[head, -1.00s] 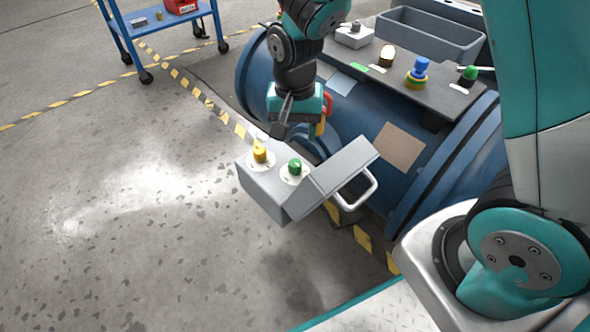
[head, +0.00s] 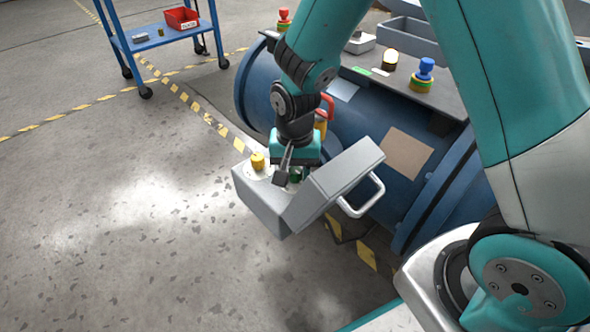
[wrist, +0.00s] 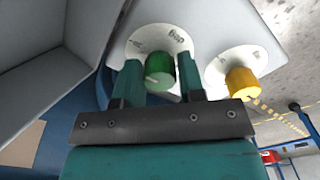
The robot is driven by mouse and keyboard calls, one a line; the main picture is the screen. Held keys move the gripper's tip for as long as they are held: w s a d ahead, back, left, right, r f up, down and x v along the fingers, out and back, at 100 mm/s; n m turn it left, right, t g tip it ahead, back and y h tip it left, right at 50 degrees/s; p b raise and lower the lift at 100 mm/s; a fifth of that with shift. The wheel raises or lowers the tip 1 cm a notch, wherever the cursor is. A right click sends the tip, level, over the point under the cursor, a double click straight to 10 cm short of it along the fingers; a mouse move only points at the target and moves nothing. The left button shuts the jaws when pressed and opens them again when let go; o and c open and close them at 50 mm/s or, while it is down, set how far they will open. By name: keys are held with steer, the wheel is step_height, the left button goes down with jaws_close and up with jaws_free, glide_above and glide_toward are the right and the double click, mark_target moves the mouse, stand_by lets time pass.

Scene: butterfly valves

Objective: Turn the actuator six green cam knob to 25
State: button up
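The green cam knob (wrist: 160,70) stands on a white round dial (wrist: 137,43) with small dark markings in the wrist view. A pale pointer line shows on the knob, but the dial's numbers are too small to read. My gripper (wrist: 159,58) is open, with one teal finger on each side of the knob and narrow gaps showing. In the head view my gripper (head: 287,177) is down at the grey actuator box (head: 268,208), and the green knob (head: 296,174) is mostly hidden behind it.
A yellow knob (wrist: 241,84) on its own dial stands beside the green one. The box's raised grey lid (head: 338,184) and a white handle (head: 366,200) are close on the right. A blue pipe (head: 365,130) lies behind. Open floor is at left.

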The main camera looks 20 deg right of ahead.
steer(key=c, duration=0.4)
steer(key=shift+c, duration=0.2)
steer(key=shift+r+p, duration=0.1)
steer(key=shift+p, duration=0.2)
steer(key=n+p, duration=0.2)
steer(key=p, duration=0.1)
steer(key=shift+r+n, duration=0.2)
steer(key=shift+n, duration=0.1)
steer(key=n+p, duration=0.2)
steer(key=p, duration=0.1)
steer(key=shift+n, duration=0.3)
steer(key=n+p, duration=0.3)
steer(key=shift+f, duration=0.1)
steer(key=shift+f+n+p, duration=0.15)
steer(key=shift+n+p, duration=1.05)
steer(key=shift+n, duration=0.5)
